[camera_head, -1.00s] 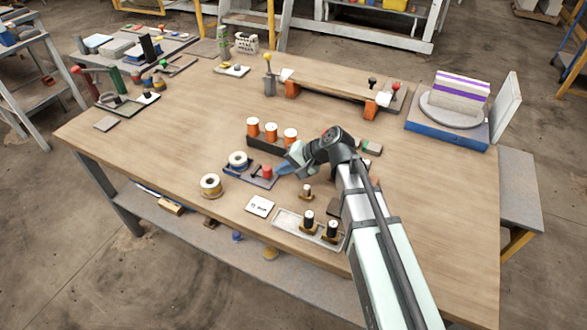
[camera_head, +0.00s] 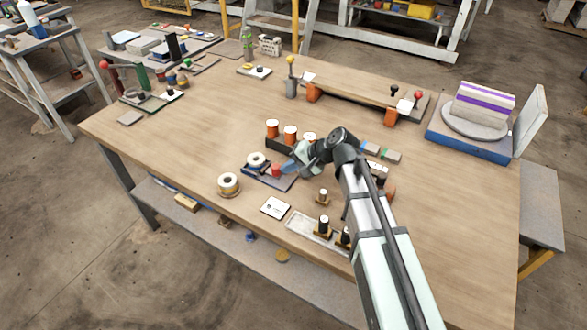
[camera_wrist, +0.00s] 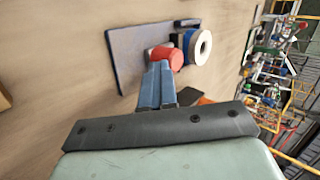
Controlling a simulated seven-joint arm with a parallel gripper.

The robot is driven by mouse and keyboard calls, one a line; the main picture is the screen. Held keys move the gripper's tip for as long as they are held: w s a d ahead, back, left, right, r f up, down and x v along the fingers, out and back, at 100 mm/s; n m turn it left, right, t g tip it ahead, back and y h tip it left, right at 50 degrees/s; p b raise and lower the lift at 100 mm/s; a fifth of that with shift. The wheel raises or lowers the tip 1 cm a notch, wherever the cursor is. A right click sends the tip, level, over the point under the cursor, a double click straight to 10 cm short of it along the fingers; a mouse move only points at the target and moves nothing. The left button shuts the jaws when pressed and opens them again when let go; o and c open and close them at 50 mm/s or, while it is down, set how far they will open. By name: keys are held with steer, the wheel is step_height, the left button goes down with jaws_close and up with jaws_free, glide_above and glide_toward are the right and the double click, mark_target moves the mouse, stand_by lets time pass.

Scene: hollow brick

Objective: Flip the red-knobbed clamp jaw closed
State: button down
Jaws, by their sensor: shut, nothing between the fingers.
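The red knob (camera_head: 276,170) of the clamp sits over a dark flat plate (camera_head: 284,183), close beside a white ring on a blue part (camera_head: 256,160). In the wrist view the red knob (camera_wrist: 167,56) stands close to the white ring (camera_wrist: 200,47), above the plate (camera_wrist: 130,50). My gripper (camera_head: 289,165) is shut and empty, its blue fingers just right of the red knob. In the wrist view the fingertips (camera_wrist: 159,66) overlap the knob's near edge; I cannot tell for sure whether they touch. The jaw under the knob is mostly hidden.
Orange-and-white cylinders (camera_head: 290,133) in a dark rack stand just behind my gripper. The table's left middle is clear.

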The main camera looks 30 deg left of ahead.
steer(key=shift+a, duration=0.15)
steer(key=d, duration=0.4)
steer(key=shift+w+d, duration=0.3)
steer(key=shift+w, duration=0.1)
steer(key=v, duration=0.9)
steer(key=shift+d+r, duration=0.25)
steer(key=shift+r, duration=0.05)
